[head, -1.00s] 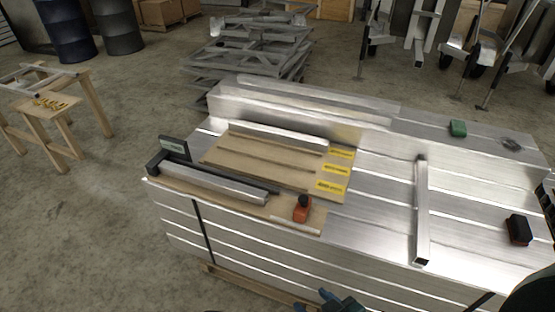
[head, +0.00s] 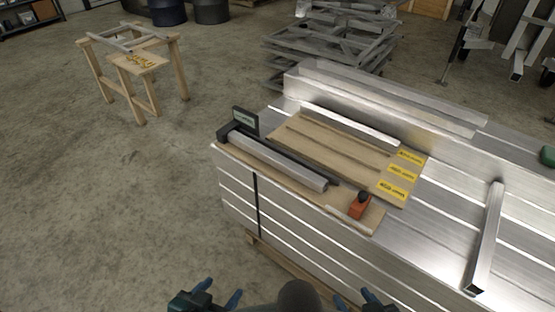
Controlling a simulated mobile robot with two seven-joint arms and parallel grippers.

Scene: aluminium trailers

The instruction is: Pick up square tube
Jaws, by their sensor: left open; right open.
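A silver square tube (head: 486,238) lies on the aluminium deck (head: 447,197) at the right, with its open end toward me. Another silver tube (head: 278,164) lies in a black holder with a small upright display (head: 245,122) at the deck's left end. A third thin bar (head: 350,127) lies along the back of a wooden board (head: 335,150). My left gripper (head: 222,289) is open and empty at the bottom edge, in front of the deck. My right gripper (head: 353,295) is open and empty, also low in front of the deck, apart from all tubes.
An orange and black tool (head: 360,205) sits at the wooden board's front edge, near yellow labels (head: 398,172). A green block (head: 548,156) lies at the far right. A wooden trestle (head: 138,62) stands at the left on open concrete floor. Grey metal frames (head: 330,45) are stacked behind.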

